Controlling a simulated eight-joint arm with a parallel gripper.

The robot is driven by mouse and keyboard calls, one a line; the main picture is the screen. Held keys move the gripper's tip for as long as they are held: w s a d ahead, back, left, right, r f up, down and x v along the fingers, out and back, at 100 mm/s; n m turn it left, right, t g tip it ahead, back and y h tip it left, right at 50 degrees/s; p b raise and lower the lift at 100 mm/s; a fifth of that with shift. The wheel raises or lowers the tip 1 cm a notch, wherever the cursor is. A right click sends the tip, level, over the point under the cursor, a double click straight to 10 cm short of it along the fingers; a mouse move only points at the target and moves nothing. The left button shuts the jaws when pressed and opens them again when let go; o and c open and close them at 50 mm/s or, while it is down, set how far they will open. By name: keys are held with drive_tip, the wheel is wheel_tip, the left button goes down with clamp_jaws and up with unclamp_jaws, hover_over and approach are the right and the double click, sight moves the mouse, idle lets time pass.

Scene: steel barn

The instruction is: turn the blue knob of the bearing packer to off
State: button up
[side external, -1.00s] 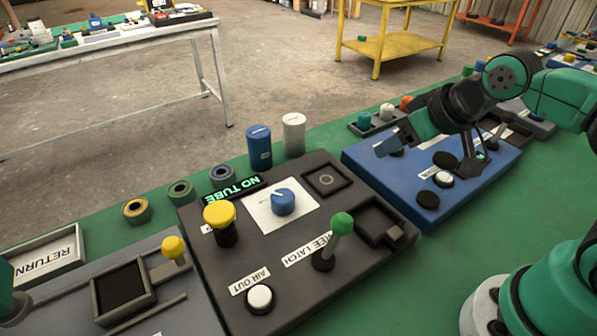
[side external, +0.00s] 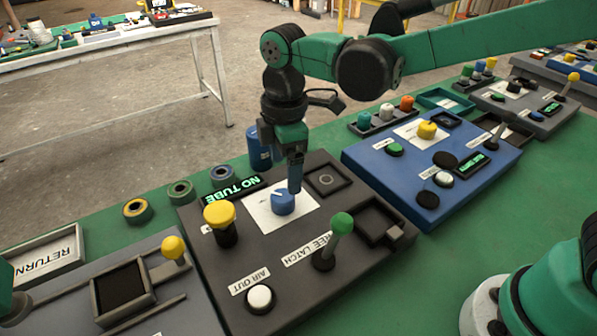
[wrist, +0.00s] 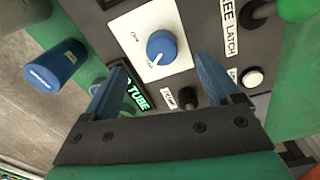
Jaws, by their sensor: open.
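The blue knob (side external: 282,203) sits on a white plate on the dark bearing packer panel (side external: 330,270). In the wrist view the knob (wrist: 161,46) shows a white pointer line towards the lower left, near a small label too blurred to read. A second small label is further up the plate. My gripper (side external: 294,175) points down just above and behind the knob. In the wrist view its two blue fingers are apart and empty (wrist: 166,80), with the knob ahead of the gap and not between the tips.
The panel also carries a yellow button (side external: 219,214), a green-topped lever (side external: 342,223), a white button (side external: 260,297) and a lit NO TUBE display (side external: 233,190). A blue cylinder (side external: 258,148) stands behind the gripper. A blue panel (side external: 400,210) lies to the right.

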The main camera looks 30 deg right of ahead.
sight(282, 195)
drive_tip(key=shift+w+a+f+n, duration=0.1)
drive_tip(key=shift+a+f+n, duration=0.25)
drive_tip(key=shift+f, duration=2.75)
clamp_jaws()
